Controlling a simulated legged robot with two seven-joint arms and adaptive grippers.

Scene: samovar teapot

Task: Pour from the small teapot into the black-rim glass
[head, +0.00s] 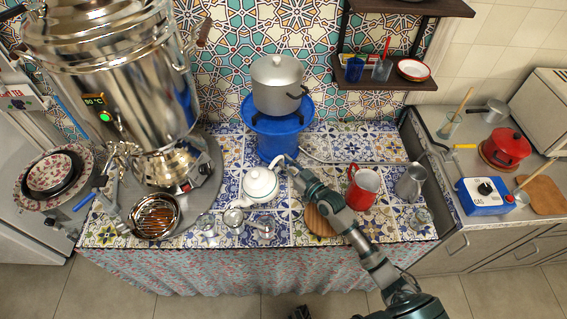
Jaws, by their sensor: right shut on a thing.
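The small white teapot (261,184) is upright on the patterned tile counter, in front of the blue stand. My right gripper (287,166) reaches in from the lower right and is shut on the teapot at its right side. The fingers are small here and the exact grip point is hard to make out. Small clear glassware (233,218) stands just in front and to the left of the teapot. I cannot tell which piece has a black rim.
A large steel samovar (115,80) stands at the left, with a bowl (155,214) below it. A grey pot (278,84) sits on the blue stand (277,134). A red mug (362,187) and a metal pitcher (410,182) stand right of my arm.

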